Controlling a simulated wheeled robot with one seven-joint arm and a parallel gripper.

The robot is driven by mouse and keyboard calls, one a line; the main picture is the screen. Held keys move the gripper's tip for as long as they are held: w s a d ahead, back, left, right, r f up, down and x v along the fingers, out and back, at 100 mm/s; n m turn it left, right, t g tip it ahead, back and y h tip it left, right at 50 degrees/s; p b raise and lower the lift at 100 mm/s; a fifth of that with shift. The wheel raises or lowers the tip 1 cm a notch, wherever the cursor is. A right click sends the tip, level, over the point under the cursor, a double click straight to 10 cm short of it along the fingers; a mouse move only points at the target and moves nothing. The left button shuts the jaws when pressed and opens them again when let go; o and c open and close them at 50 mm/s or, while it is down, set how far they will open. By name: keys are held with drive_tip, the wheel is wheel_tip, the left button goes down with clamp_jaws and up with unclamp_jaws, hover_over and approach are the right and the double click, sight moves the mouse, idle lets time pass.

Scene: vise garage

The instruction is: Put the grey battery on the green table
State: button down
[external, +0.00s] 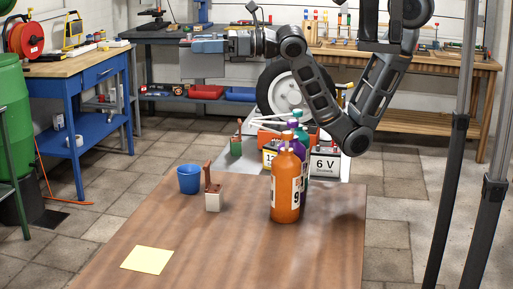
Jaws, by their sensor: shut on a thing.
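My gripper (208,46) is up at the top centre left in the external view, pointing left. It is shut on a plain grey block (203,68) that hangs below the jaws in the air and looks like the grey battery; no label on it is visible. Behind it are the floor and the dark workbench. A battery marked 6 V (325,163) and a yellowish battery (270,152) stand behind the bottles on a light surface. I see no table that is clearly green in this view.
A brown wooden table (165,210) in front bears an orange bottle (286,185), purple and green bottles behind it, a blue cup (189,179), a brush (213,200) and a yellow sheet (147,259). A blue-framed workbench (102,75) and green barrel (12,110) stand left.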

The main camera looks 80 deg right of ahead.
drive_tip(key=d+r+m+h, duration=0.25)
drive_tip(key=d+r, duration=0.25)
drive_tip(key=d, duration=0.8)
drive_tip(key=w+d+f+m+h+b, duration=0.15)
drive_tip(key=d+f+h, duration=0.25)
drive_tip(key=d, duration=0.7)
drive_tip(key=d+f+m+g+h, duration=0.1)
drive_tip(key=d+f+m+h, duration=0.25)
drive_tip(key=d, duration=0.65)
drive_tip(key=w+d+f+m+h, duration=0.15)
drive_tip(key=d+f+h, duration=0.25)
drive_tip(key=d, duration=0.7)
drive_tip(key=shift+w+d+f+m+g+h+p, duration=0.25)
drive_tip(key=shift+w+d+f+m+g+h, duration=0.35)
drive_tip(key=shift+f, duration=5.65)
drive_tip(key=shift+w+d+f+m+g+h+p, duration=0.3)
drive_tip(key=shift+d+f+m+g+h, duration=0.4)
drive_tip(key=shift+f, duration=5.5)
drive_tip(key=shift+w+d+f+m+g+h+p, duration=0.2)
drive_tip(key=shift+w+d+f+m+g+h, duration=0.45)
drive_tip(key=shift+f, duration=5.6)
drive_tip(key=shift+s+f+t+h+b, duration=0.15)
drive_tip(key=shift+f+t+h+b, duration=0.1)
drive_tip(key=shift+f+b, duration=0.4)
